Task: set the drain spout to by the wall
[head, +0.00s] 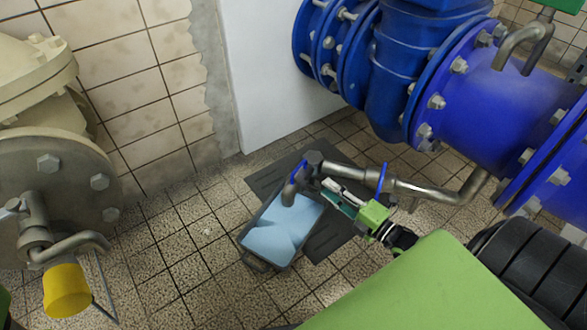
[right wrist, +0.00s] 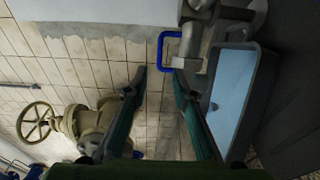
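The drain spout (head: 290,190) is a short bent grey metal pipe at the end of a drain pipe (head: 430,190). My right gripper (head: 338,194) is just right of the spout. In the right wrist view its two fingers (right wrist: 158,76) are apart with nothing between them, and the handle lies beyond the tips. My left gripper is out of view.
Large blue flanged pipework (head: 470,90) fills the upper right. A white wall block (head: 270,80) stands behind the tray. A beige valve with a yellow cap (head: 67,290) is at left. A dark mat (head: 335,235) lies under the tray.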

